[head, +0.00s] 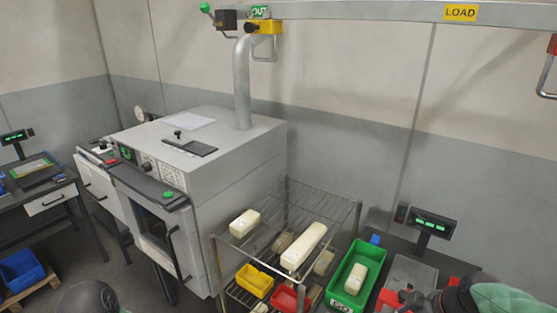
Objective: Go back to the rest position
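The task names no object. Neither gripper shows clearly in the head view. Only a dark rounded part of my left arm shows at the bottom left edge, and a dark part with a pale green cap, likely of my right arm, at the bottom right edge. I cannot see the fingers of either one.
A grey oven-like machine (240,163) stands centre-left. Beside it, a wire rack (340,216) holds pale blocks (304,246) and a yellow bin (254,280). A green bin (338,292) holds another block. A display (432,226) stands right. A blue bin (20,270) sits low left.

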